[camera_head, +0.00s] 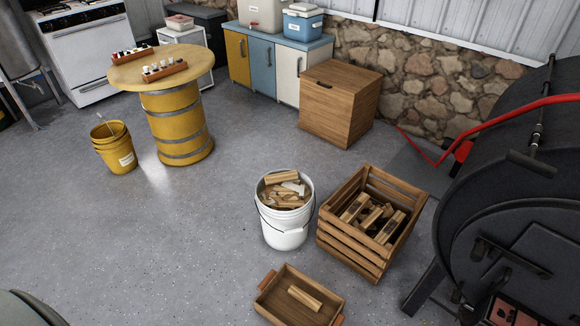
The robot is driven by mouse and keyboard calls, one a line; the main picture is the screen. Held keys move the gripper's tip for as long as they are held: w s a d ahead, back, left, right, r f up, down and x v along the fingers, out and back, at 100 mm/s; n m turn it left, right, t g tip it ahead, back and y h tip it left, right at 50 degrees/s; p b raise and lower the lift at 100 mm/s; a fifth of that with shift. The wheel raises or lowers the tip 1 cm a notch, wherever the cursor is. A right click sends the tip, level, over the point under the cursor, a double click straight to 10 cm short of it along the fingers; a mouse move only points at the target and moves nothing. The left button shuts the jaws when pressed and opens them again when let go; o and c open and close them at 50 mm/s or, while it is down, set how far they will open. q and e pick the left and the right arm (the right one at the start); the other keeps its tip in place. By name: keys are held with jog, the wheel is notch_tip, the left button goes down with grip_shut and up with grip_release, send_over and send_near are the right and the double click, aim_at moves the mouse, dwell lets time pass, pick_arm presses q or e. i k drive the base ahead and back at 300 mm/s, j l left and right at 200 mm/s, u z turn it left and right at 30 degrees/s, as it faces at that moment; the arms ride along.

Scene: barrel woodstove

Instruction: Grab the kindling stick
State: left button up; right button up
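A short light wooden stick (305,298) lies alone in a shallow wooden tray (268,312) with orange-brown handles, on the floor at the bottom middle. A white bucket (284,236) behind it holds several pale wood pieces. A slatted wooden crate (345,246) to its right holds several split logs (372,216). I cannot tell for certain which piece is the kindling stick; the single one in the tray looks like it. Neither of my grippers is in view.
A black barrel stove (520,235) with a red bar (515,112) fills the right side. A wooden box (338,105) stands by the stone wall. A yellow barrel table (176,118) and yellow buckets (115,150) stand at left. The floor left of the tray is clear.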

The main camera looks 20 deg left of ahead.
aim_at(285, 176)
jog(key=j+z, duration=0.25)
jog(key=j, duration=2.1)
